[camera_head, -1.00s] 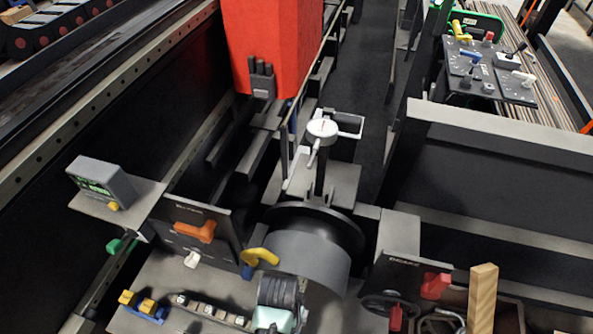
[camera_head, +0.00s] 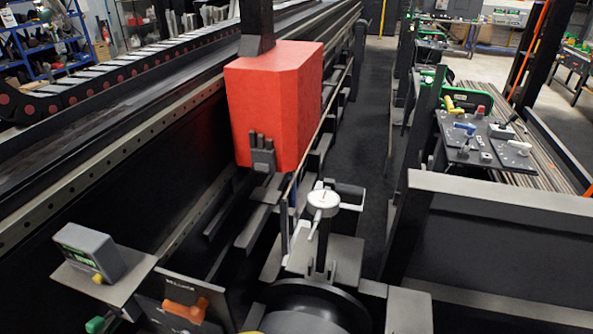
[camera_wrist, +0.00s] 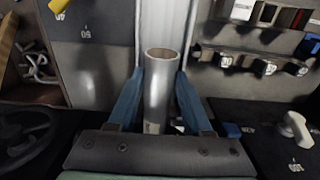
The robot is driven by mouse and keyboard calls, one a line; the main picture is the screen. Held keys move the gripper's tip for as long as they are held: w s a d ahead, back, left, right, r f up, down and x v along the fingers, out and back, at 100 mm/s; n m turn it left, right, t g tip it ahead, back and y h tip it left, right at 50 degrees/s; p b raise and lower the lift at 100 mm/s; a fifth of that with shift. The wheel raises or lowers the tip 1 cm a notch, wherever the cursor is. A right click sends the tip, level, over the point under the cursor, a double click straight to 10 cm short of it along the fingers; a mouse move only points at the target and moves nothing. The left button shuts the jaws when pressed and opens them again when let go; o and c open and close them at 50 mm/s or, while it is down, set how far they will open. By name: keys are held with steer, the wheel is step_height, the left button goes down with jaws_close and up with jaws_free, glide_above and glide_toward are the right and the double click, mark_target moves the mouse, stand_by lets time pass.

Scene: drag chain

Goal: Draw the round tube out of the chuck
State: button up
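The round tube (camera_wrist: 158,98) is a plain grey metal pipe in the middle of the wrist view, its open upper rim facing the camera. My gripper (camera_wrist: 162,73) has two blue fingers, one on each side of the tube, with their tips close against its walls. The tube's lower end is partly hidden by the gripper's dark body. In the head view a large dark round part (camera_head: 312,305), which looks like the chuck, is cut by the bottom edge. My gripper and the tube are outside the head view. I cannot see whether the tube is inside the chuck.
In the head view, a white round gauge (camera_head: 323,202) stands on a post behind the round part. A red block (camera_head: 270,105) is farther back. A grey display box (camera_head: 88,252) is at lower left. In the wrist view, a dark handwheel (camera_wrist: 25,135) and a pale knob (camera_wrist: 296,128) flank the gripper.

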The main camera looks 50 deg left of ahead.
jaws_close()
steer(key=shift+s+d+r+p, duration=0.1)
steer(key=shift+s+d+p, duration=0.3)
steer(key=shift+s+p, duration=0.25)
steer(key=shift+s+d+r+p, duration=0.15)
steer(key=shift+s+d+p, duration=0.2)
steer(key=shift+s+p, duration=0.25)
steer(key=shift+s+d+r+p, duration=0.1)
steer(key=shift+s+d+p, duration=0.35)
steer(key=shift+s, duration=0.25)
steer(key=s+d+p, duration=0.3)
steer(key=s+p, duration=0.1)
steer(key=s, duration=0.2)
steer(key=shift+s+d+r, duration=0.15)
steer(key=shift+d+r, duration=0.25)
steer(key=o, duration=1.1)
jaws_free()
steer(key=shift+s, duration=0.1)
